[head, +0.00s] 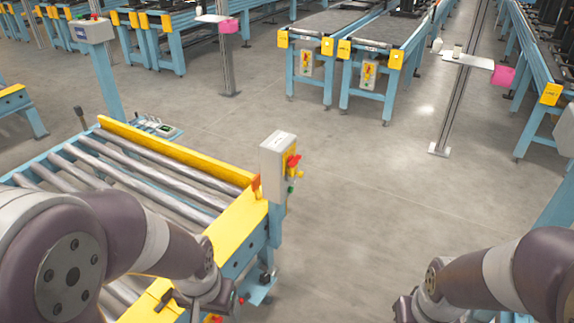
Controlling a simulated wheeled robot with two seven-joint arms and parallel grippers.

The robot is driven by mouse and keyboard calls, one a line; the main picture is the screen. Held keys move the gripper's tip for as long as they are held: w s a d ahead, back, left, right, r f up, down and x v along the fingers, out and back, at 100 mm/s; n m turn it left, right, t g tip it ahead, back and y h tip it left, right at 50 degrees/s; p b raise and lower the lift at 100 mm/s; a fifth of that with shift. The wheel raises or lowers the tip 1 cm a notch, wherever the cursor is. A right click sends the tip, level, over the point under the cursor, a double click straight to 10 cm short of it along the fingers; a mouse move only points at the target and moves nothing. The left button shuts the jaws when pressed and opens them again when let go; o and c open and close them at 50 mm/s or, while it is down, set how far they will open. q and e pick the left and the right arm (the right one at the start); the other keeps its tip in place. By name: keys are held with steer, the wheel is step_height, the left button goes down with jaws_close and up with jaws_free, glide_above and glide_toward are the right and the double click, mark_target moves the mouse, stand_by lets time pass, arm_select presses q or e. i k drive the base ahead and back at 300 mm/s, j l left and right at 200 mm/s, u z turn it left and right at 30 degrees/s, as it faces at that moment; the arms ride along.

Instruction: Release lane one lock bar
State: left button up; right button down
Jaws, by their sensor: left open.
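A roller conveyor lane with a yellow end plate (243,220) stands in the left half of the head view. I cannot tell which part of it is the lane one lock bar. A small dark piece shows low on the yellow plate, beside my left gripper (203,302). My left gripper is open and hangs low over the near end of the lane, its fingers pointing down. I see nothing held in it. My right gripper (404,309) is at the bottom edge, over the floor, mostly cut off and hidden by its arm; its jaws cannot be made out.
A grey control box (277,165) with red, yellow and green parts stands at the lane's right corner, close to my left arm. A yellow rail (172,154) runs along the lane's far side. Open floor (360,190) lies to the right. More conveyors (377,42) stand farther back.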

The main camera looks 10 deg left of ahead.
mark_target(292, 172)
steer(key=k+u, duration=0.3)
steer(key=k, duration=0.15)
steer(key=k+j+u, duration=0.1)
steer(key=k+u, duration=0.25)
steer(key=u, duration=1.1)
steer(key=z, duration=1.55)
steer(key=i+l+u, duration=0.4)
steer(key=i+l, duration=0.15)
steer(key=i, duration=0.45)
steer(key=i+l+u, duration=0.4)
steer(key=i+l, duration=0.45)
steer(key=i, duration=0.05)
